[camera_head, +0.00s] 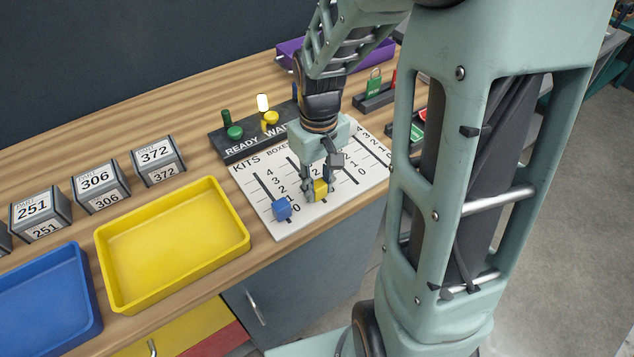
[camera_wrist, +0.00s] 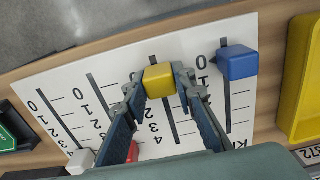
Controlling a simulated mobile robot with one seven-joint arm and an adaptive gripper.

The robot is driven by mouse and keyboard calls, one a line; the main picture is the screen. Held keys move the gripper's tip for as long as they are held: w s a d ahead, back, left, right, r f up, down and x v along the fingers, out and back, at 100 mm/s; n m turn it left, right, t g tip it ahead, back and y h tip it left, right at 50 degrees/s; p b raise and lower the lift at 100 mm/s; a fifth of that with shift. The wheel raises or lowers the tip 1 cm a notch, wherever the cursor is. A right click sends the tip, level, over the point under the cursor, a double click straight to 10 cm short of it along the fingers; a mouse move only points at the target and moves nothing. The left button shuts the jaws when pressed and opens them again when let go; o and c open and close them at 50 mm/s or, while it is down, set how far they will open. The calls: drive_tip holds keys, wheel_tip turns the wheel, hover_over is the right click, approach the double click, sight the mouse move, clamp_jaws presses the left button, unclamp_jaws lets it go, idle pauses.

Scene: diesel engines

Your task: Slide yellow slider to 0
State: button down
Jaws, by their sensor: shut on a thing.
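The yellow slider (camera_wrist: 158,80) is a small cube on the white KITS board (camera_head: 256,196). My gripper (camera_wrist: 162,77) is shut on it, one finger on each side. In the wrist view the slider sits near the 0 end of its dark slot, with only a short bit of slot showing beyond it. The numbers 2, 3 and 4 show along this slot; its low-number marks are largely hidden by a finger, so the exact mark is unclear. In the head view the yellow slider (camera_head: 320,190) is partly covered by the fingers.
A blue slider (camera_wrist: 237,62) stands at the 0 end of the neighbouring slot. Red (camera_wrist: 132,151) and white (camera_wrist: 80,161) sliders sit toward the high ends of other slots.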

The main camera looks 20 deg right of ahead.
sight(319, 185)
drive_tip(key=c, duration=1.6)
unclamp_jaws()
drive_tip(key=shift+s+d, duration=0.15)
drive_tip(key=shift+s, duration=0.15)
drive_tip(key=shift+w, duration=0.1)
drive_tip(key=shift+w+r, duration=0.1)
drive_tip(key=shift+r, duration=0.45)
wheel_tip(319, 185, up, 11)
